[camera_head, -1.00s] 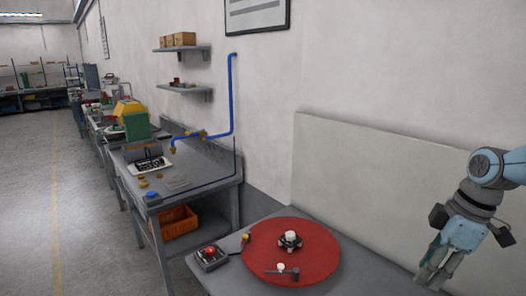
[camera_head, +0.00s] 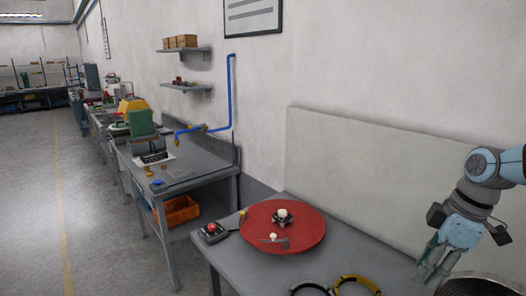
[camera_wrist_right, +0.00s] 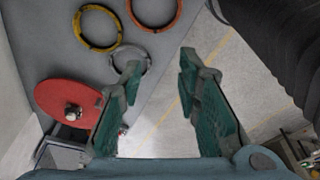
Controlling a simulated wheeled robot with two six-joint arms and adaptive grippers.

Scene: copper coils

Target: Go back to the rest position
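My right gripper (camera_head: 432,268) hangs at the right of the head view, over the right part of the grey table, with its fingers pointing down. In the right wrist view its two fingers (camera_wrist_right: 158,85) stand wide apart with nothing between them. Coils lie on the table: a yellow one (camera_head: 358,278) and a dark one (camera_head: 309,286) are at the bottom edge of the head view. The right wrist view shows a yellow coil (camera_wrist_right: 79,28), an orange-red coil (camera_wrist_right: 156,31) and a grey coil (camera_wrist_right: 149,58), all apart from the gripper. My left gripper is out of view.
A red turntable disc (camera_head: 308,238) with a small hub sits on the grey table (camera_head: 240,275). A control box with a red button (camera_head: 211,232) stands to its left. A workbench (camera_head: 205,190) with an orange bin (camera_head: 177,210) is further back. The floor at left is clear.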

